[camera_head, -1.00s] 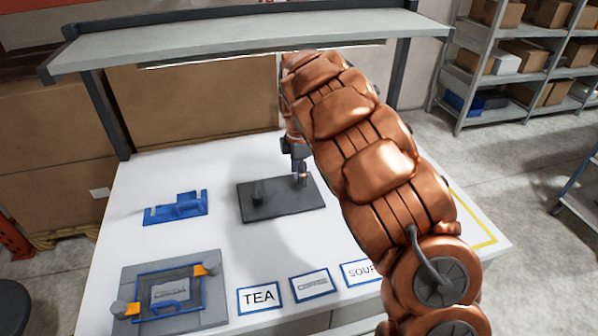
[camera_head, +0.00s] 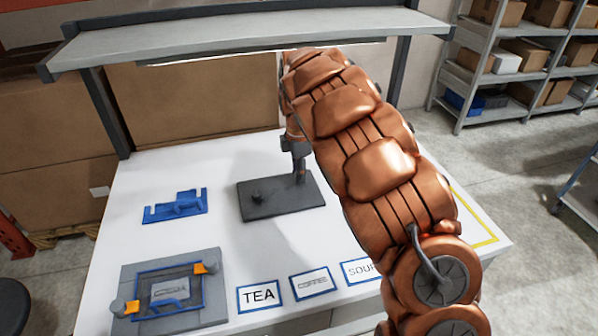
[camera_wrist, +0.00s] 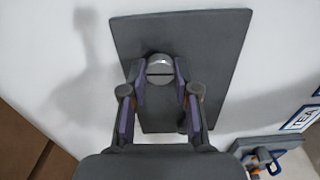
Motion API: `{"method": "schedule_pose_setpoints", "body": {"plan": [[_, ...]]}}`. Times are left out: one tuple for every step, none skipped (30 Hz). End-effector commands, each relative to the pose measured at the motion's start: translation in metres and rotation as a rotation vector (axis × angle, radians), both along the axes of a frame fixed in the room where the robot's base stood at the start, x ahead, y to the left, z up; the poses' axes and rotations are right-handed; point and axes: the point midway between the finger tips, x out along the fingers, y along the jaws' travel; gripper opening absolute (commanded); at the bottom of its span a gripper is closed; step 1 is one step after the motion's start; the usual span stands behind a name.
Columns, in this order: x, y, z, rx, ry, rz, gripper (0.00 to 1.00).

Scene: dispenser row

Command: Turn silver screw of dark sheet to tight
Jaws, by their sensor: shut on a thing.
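The dark sheet (camera_head: 268,207) lies flat on the white table, and it also shows in the wrist view (camera_wrist: 215,45). The silver screw (camera_wrist: 160,65) has a round slotted head and stands near one end of the sheet. My gripper (camera_wrist: 160,75) is shut on the screw head, one finger on each side, pointing down from above. In the head view my gripper (camera_head: 299,178) is at the sheet's right part, and the screw is hidden there. A dark knob (camera_head: 257,196) stands on the sheet's left part.
A blue bracket (camera_head: 176,206) lies left of the sheet. A grey plate (camera_head: 215,312) with a blue frame and orange clips is at the front left. Blue-edged labels, one reading TEA (camera_head: 259,296), line the front. A grey shelf (camera_head: 250,38) spans above.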

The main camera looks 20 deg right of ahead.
Motion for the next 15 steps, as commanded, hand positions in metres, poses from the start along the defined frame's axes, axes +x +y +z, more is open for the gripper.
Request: {"method": "schedule_pose_setpoints", "body": {"plan": [[0.0002, 0.0008, -0.002, 0.001, -0.001, -0.016, 0.0], [0.0002, 0.0008, -0.0023, 0.001, -0.001, -0.029, 0.0], [0.0003, 0.0007, -0.0027, 0.001, -0.001, -0.05, 0.0], [0.0003, 0.0008, -0.0032, 0.001, -0.001, -0.068, 0.0], [0.0003, 0.0008, -0.0035, 0.001, -0.002, -0.087, 0.0], [0.0003, 0.0007, -0.0039, 0.001, -0.002, -0.115, 0.0], [0.0005, 0.0007, -0.0039, 0.001, -0.002, -0.137, 0.0], [0.0005, 0.0009, -0.0041, 0.002, -0.002, -0.162, 0.0], [0.0006, 0.001, -0.0042, 0.002, -0.003, -0.196, 0.0], [0.0005, 0.0007, -0.0044, 0.001, -0.003, -0.222, 0.0], [0.0005, 0.0007, -0.0044, 0.001, -0.002, -0.25, 0.0], [0.0004, 0.001, -0.0044, 0.002, -0.002, -0.287, 0.0], [0.0003, 0.0008, -0.0043, 0.001, -0.001, -0.316, 0.0], [0.0002, 0.0008, -0.004, 0.001, -0.001, -0.345, 0.0], [-0.0001, 0.0008, -0.004, 0.001, 0.0, -0.384, 0.0]]}}
